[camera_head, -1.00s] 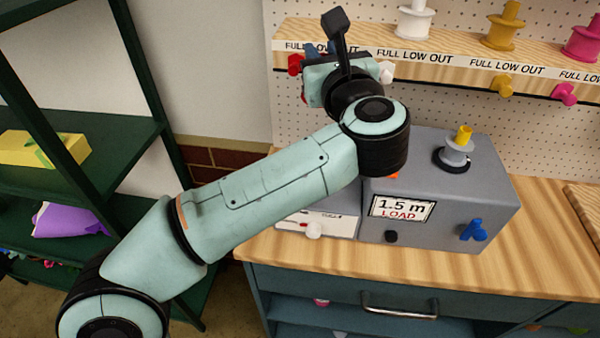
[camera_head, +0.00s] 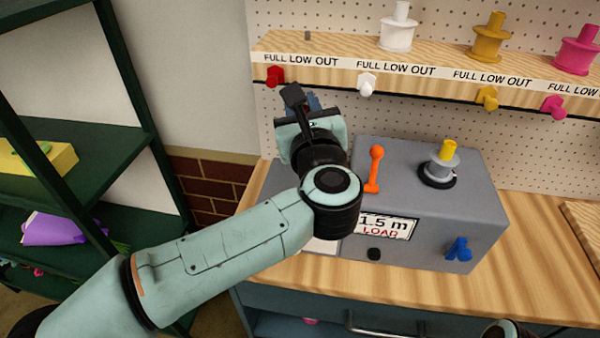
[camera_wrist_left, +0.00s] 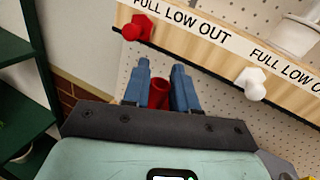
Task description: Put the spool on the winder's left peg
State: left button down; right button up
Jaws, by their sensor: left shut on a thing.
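My left gripper (camera_head: 314,103) is below the shelf front and above the back left of the winder (camera_head: 425,235). In the left wrist view its blue fingers (camera_wrist_left: 160,82) are shut on a red spool (camera_wrist_left: 159,94), only partly visible between them. The head view hides the spool behind my wrist. The winder is a grey box with a "1.5 m LOAD" label. A peg with a yellow top (camera_head: 447,150) and grey collar stands on its right part. My arm covers its left part, so I cannot see the left peg. My right gripper is not in view.
The shelf (camera_head: 335,48) above holds white (camera_head: 397,30), yellow (camera_head: 489,40) and pink (camera_head: 577,50) spools, with coloured knobs along its front. An orange lever (camera_head: 375,168) stands on the winder, right of my wrist. A green rack (camera_head: 85,165) stands at left.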

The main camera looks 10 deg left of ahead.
pick_arm(q)
notch_tip(320, 180, down, 12)
jog(key=shift+f+b, duration=0.25)
jog(key=shift+b, duration=0.9)
jog(key=shift+f, duration=0.1)
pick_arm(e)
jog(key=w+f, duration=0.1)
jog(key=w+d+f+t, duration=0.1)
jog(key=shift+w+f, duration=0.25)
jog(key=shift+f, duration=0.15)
pick_arm(q)
jog(key=c, duration=0.9)
grip_release()
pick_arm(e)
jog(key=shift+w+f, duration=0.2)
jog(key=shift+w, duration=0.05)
